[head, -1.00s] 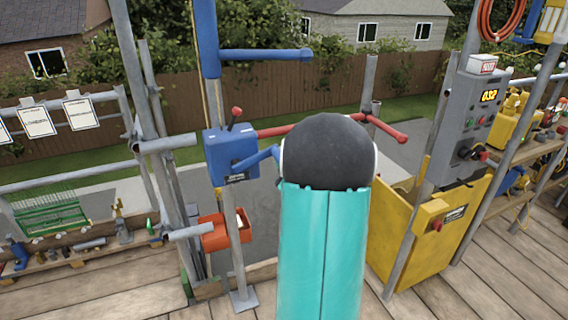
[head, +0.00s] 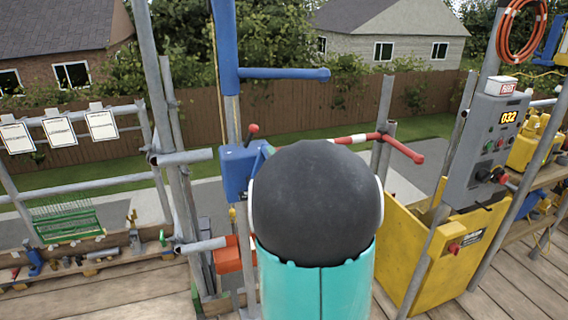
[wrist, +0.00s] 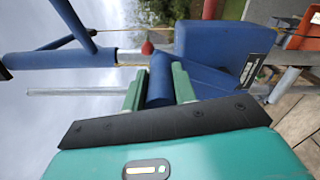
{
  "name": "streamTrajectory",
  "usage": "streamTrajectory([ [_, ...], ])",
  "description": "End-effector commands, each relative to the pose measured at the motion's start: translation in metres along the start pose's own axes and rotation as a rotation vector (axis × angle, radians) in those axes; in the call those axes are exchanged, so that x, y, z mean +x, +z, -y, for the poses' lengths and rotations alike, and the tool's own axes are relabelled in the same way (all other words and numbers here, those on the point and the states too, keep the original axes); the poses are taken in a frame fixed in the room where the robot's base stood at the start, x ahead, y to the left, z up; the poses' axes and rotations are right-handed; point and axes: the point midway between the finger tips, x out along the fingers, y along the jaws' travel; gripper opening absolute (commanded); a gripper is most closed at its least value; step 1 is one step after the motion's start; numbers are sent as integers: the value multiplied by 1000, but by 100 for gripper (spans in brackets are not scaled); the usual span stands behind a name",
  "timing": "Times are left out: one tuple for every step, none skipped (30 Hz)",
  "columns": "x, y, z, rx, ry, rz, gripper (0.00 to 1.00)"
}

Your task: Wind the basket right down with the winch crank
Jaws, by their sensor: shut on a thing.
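The winch is a blue box (head: 240,170) on an upright grey pole, with a red-knobbed lever (head: 252,130) on top. In the wrist view the winch box (wrist: 212,40) is close by, at the upper middle. My gripper (wrist: 159,85) has its two green fingers shut around the blue cylindrical crank grip (wrist: 160,78), beside the box. In the head view my arm's dark rounded part and teal link hide the gripper and most of the crank. The orange basket (head: 229,256) hangs low behind the pole, partly hidden by my arm; its underside is not clear.
A blue arm (head: 285,73) juts from the pole above the winch. A red-and-white bar (head: 385,140) crosses behind my arm. At right stand a yellow gate (head: 400,255) and a grey control box (head: 495,135) reading 032. A rack with green wire holder (head: 65,218) is left.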

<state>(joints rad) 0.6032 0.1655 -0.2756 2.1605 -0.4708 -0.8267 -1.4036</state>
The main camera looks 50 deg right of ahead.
Motion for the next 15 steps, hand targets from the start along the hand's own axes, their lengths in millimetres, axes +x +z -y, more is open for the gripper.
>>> streamTrajectory([
  [0, -12, 0, -39, -6, -14, 0],
  [0, -15, -2, -65, -6, -14, 0],
  [0, -19, -3, -99, -7, -14, 0],
  [0, -22, -5, -124, -7, -14, 0],
  [0, -24, -6, -147, -7, -13, 0],
  [0, -28, -8, -178, -7, -13, 0],
  [0, -30, -9, -199, -7, -13, 0],
  [0, -32, -10, -219, -8, -12, 0],
  [0, -35, -10, -244, -8, -13, 0],
  [0, -37, -11, -262, -9, -13, 0],
  [0, -39, -11, -262, -10, -13, 0],
  [0, -41, -12, -260, -11, -12, 0],
  [-1, -42, -12, -259, -11, -11, 0],
  [0, -44, -12, -259, -11, -12, 0],
  [-1, -46, -13, -258, -12, -12, 0],
])
